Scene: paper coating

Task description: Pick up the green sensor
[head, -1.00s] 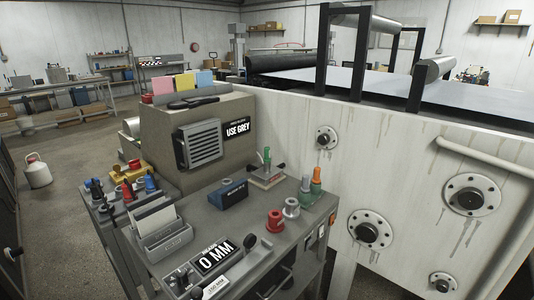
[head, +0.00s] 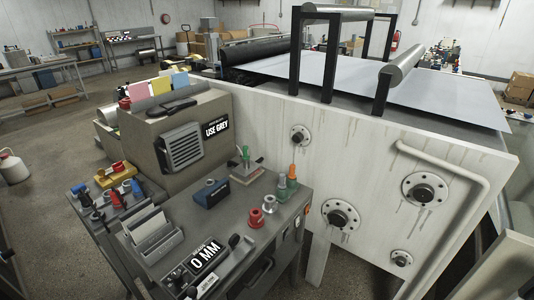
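On the grey cart in the head view, a small upright piece with a green top (head: 245,153) stands on a flat tan and red block. To its right, near the cart's right edge, a green piece (head: 282,184) stands beside an orange-tipped piece (head: 292,172). I cannot tell which green piece is the sensor. Neither of my grippers is in view.
A red-topped piece (head: 255,218) and a grey ring piece (head: 269,204) stand near the green piece. The white machine wall (head: 350,165) bounds the cart's right.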

